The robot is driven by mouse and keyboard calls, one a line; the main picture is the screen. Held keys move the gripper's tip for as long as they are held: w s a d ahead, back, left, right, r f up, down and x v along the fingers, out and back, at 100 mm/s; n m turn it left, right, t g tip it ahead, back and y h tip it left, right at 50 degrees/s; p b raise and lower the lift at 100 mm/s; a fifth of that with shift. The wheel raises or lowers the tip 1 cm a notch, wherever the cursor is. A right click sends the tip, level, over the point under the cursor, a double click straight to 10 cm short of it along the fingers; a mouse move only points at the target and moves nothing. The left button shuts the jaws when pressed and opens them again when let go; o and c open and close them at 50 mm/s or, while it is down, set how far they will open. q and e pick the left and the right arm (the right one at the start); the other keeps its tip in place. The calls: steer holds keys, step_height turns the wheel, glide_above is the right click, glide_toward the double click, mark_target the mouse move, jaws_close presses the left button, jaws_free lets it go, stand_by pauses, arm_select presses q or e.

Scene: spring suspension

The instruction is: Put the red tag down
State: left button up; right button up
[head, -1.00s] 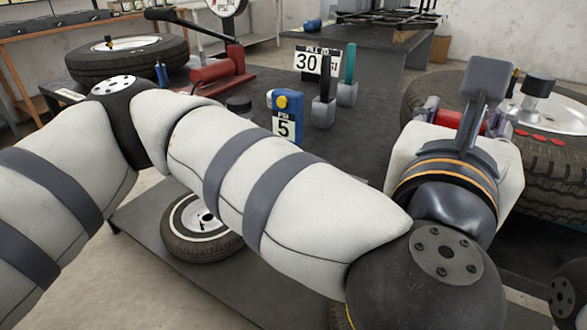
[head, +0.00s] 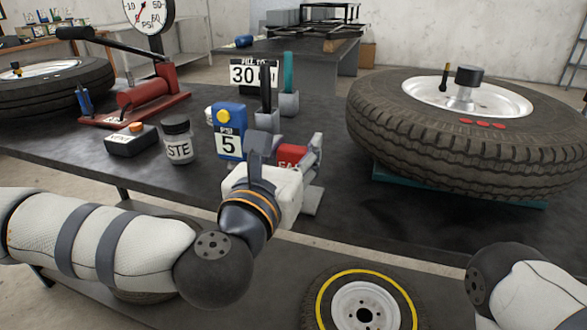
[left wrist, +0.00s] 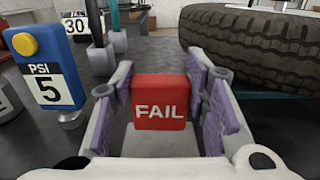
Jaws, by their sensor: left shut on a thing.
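The red tag (head: 291,154) is a small red block, partly hidden behind my left wrist in the head view. In the left wrist view the red tag (left wrist: 160,112) stands upright, with FAIL in white facing the camera. My left gripper (head: 308,160) is shut on it, with a padded finger on each side. It is over the table, right of the blue PSI 5 block (head: 229,145) and left of the big tire. I cannot tell whether the tag touches the table. My right gripper is out of view; only part of my right arm shows at lower right.
The big tire (head: 450,150) lies on a teal support (head: 460,188) at right. A STE jar (head: 178,142), a small dark box (head: 131,141) and a red pump (head: 140,97) stand at left. The 30 sign (head: 250,74) is behind. Dark table is bare before the tire.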

arm_select(q)
steer(key=shift+f, duration=1.45)
steer(key=shift+f, duration=0.25)
steer(key=o, duration=1)
steer(key=shift+o, duration=0.2)
steer(key=shift+r, duration=0.1)
